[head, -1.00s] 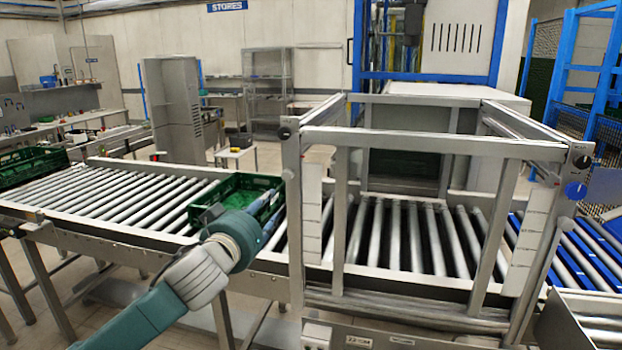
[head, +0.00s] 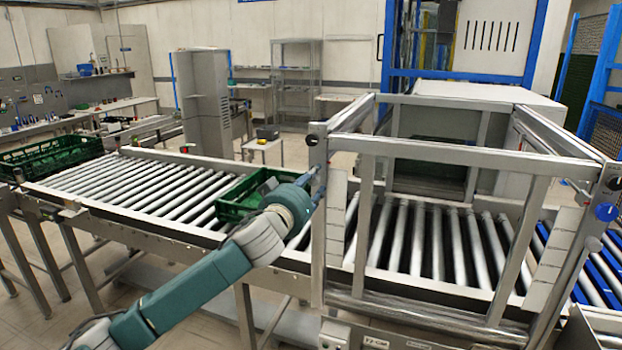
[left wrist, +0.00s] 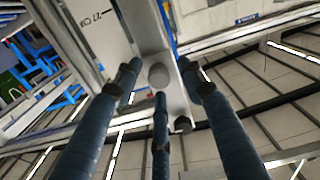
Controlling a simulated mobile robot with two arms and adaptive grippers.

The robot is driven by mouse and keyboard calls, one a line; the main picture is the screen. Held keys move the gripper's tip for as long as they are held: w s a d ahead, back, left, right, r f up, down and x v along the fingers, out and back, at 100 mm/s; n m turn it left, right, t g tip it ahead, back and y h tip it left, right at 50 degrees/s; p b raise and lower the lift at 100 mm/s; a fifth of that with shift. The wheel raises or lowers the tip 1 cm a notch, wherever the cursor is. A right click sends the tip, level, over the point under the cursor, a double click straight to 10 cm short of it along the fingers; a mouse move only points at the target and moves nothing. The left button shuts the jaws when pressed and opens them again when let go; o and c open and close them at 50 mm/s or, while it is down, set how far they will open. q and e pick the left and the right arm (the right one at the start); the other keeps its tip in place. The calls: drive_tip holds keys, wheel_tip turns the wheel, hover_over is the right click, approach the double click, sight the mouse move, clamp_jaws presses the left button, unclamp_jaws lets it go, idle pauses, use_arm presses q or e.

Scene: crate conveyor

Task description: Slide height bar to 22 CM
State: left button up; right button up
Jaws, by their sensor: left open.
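The height bar (head: 450,154) is a grey metal rail across the front of the frame over the conveyor. White scale plates stand at the left post (head: 336,215) and the right post (head: 556,255). My left gripper (head: 316,184) is at the left post, below the black knob (head: 313,141). A scale mark (left wrist: 92,18) there appears to read 27 CM. My right gripper is out of view.
A green crate (head: 238,202) sits on the rollers behind my left arm, and another green crate (head: 50,155) is at the far left. A blue knob (head: 606,212) is on the right post. A small label (head: 374,343) at the bottom seems to read 22 CM.

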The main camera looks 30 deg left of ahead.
use_arm(q)
drive_tip(key=shift+c, duration=0.2)
clamp_jaws()
wheel_tip(320, 180, down, 18)
drive_tip(key=b, duration=1.3)
drive_tip(key=shift+f, duration=0.25)
drive_tip(key=shift+r, duration=0.1)
drive_tip(key=shift+o, duration=0.2)
unclamp_jaws()
drive_tip(key=shift+r, duration=0.1)
